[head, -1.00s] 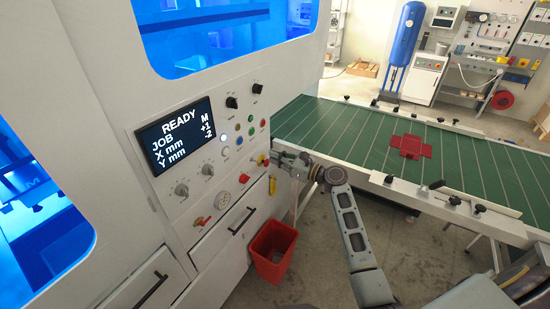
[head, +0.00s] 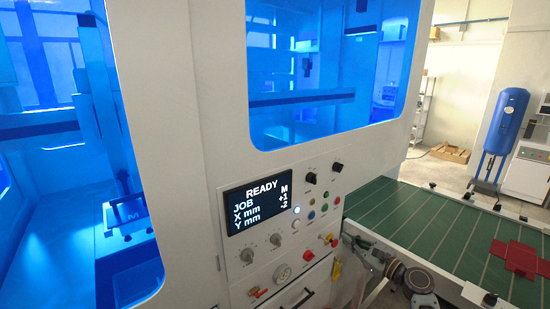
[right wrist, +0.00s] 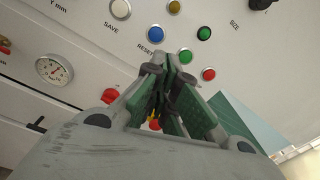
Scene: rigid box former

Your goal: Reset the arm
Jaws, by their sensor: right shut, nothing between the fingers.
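My right gripper (head: 346,240) is shut and empty close to the machine's control panel, by the red knob (head: 333,241) at its right edge. In the right wrist view its green-padded fingers (right wrist: 168,62) meet just below the panel's coloured buttons, including a blue one (right wrist: 156,34) and a green one (right wrist: 185,57). I cannot tell whether the tips touch the panel. The screen (head: 258,205) reads READY, JOB, X mm, Y mm, with M, +1 and -2. My left gripper is out of view.
A green conveyor table (head: 400,208) with a red flat blank (head: 515,257) lies to the right of the machine. A blue tank (head: 503,122) stands behind it. The machine's blue-lit windows (head: 330,75) fill the upper left. A gauge (right wrist: 54,70) sits on the panel.

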